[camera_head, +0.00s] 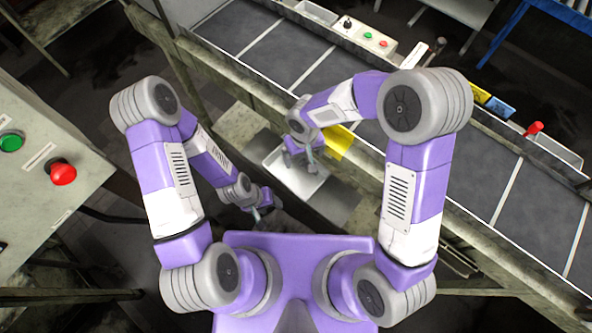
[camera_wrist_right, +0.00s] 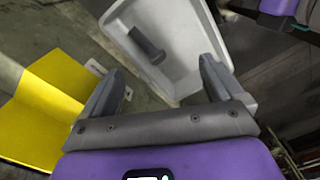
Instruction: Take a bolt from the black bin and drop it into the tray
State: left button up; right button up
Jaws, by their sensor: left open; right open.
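The pale grey tray (camera_head: 304,187) sits on a stand in the middle of the head view, and its rim shows in the right wrist view (camera_wrist_right: 243,88). A dark grey bolt (camera_wrist_right: 147,46) shows inside the tray's outline; I cannot tell whether it rests on the floor of the tray or is above it. My right gripper (camera_head: 311,168) is over the tray, and its two fingers are apart and empty in the right wrist view (camera_wrist_right: 160,85). My left gripper (camera_head: 264,211) is open, left of and below the tray. I cannot make out the black bin.
A yellow part (camera_head: 340,142) stands just beyond the tray, left in the wrist view (camera_wrist_right: 45,110). A long conveyor (camera_head: 300,55) runs diagonally behind. A control panel with a red button (camera_head: 62,172) is at the left.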

notch_tip(320, 180, up, 8)
jog(key=shift+f, duration=0.25)
pick_arm(q)
jog(key=shift+s, duration=0.1)
dwell(0.4)
